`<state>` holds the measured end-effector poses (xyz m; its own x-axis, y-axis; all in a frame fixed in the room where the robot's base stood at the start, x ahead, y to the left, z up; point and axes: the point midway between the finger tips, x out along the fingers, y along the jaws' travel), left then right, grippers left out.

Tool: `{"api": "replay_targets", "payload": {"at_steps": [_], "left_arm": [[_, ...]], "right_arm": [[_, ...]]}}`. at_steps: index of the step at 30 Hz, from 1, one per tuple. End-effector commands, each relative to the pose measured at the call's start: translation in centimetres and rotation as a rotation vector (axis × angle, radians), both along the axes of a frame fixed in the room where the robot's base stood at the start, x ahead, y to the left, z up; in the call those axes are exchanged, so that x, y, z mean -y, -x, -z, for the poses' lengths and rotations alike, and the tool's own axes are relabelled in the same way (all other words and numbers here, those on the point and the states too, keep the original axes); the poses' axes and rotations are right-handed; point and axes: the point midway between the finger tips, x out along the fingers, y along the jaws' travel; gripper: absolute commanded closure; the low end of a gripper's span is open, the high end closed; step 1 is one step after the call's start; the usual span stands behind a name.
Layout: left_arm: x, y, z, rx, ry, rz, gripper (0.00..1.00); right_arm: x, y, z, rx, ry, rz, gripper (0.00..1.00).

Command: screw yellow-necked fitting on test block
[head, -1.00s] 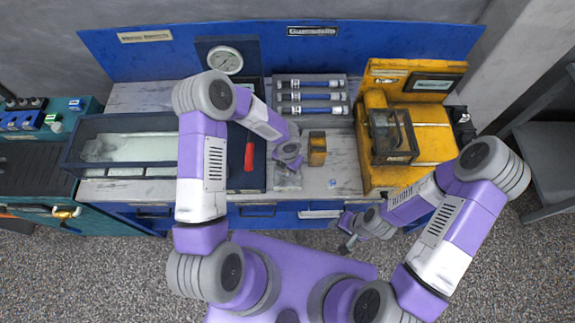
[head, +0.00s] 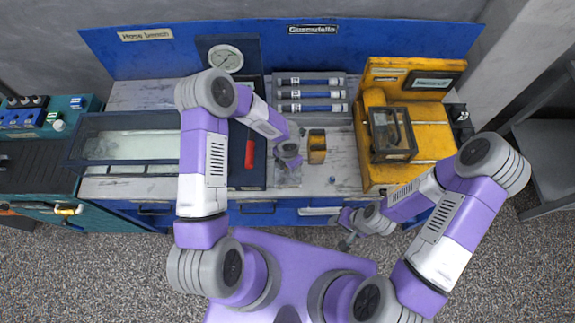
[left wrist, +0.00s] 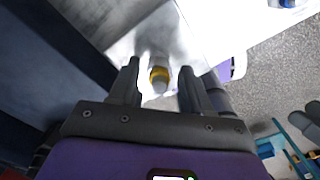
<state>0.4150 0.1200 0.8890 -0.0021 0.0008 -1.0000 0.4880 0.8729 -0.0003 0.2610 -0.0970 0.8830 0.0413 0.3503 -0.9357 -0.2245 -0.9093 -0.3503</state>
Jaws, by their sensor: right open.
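A small fitting with a yellow neck (left wrist: 158,74) shows between the fingers of my left gripper (left wrist: 160,86) in the left wrist view. The fingers stand apart, with a gap on each side of it. In the head view my left gripper (head: 289,163) points down over the front middle of the bench, and the fitting there is too small to make out. A yellow and dark block (head: 317,147) stands just right of it; I cannot tell if this is the test block. My right gripper (head: 347,241) is open and empty, low in front of the bench.
A red handle (head: 249,154) lies on a dark panel to the left. Behind is a rack of blue cylinders (head: 312,95). A yellow machine (head: 433,130) stands right. A glass-sided tank (head: 125,146) is at left. A small blue part (head: 332,181) lies near the front edge.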

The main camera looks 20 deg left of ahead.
Motion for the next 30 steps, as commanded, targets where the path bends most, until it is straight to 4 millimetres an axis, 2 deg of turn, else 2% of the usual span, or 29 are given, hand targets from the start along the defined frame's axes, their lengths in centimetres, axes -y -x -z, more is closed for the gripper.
{"api": "replay_targets", "payload": {"at_steps": [10,13,24,30], "left_arm": [[0.0,-0.2,-0.2,0.002,0.0,-0.002,0.52],[0.0,-0.2,0.0,0.004,0.0,-0.046,0.52],[0.0,-0.2,0.3,0.006,0.001,-0.652,0.52],[0.0,-0.2,0.0,0.004,0.0,-0.883,0.52]], "right_arm": [[0.0,0.0,-0.2,0.0,0.0,0.0,0.57],[0.0,0.0,0.2,0.0,0.0,0.0,0.57],[0.0,0.0,4.3,0.0,0.0,0.0,0.57],[0.0,0.0,5.4,0.0,0.0,0.0,0.57]]}}
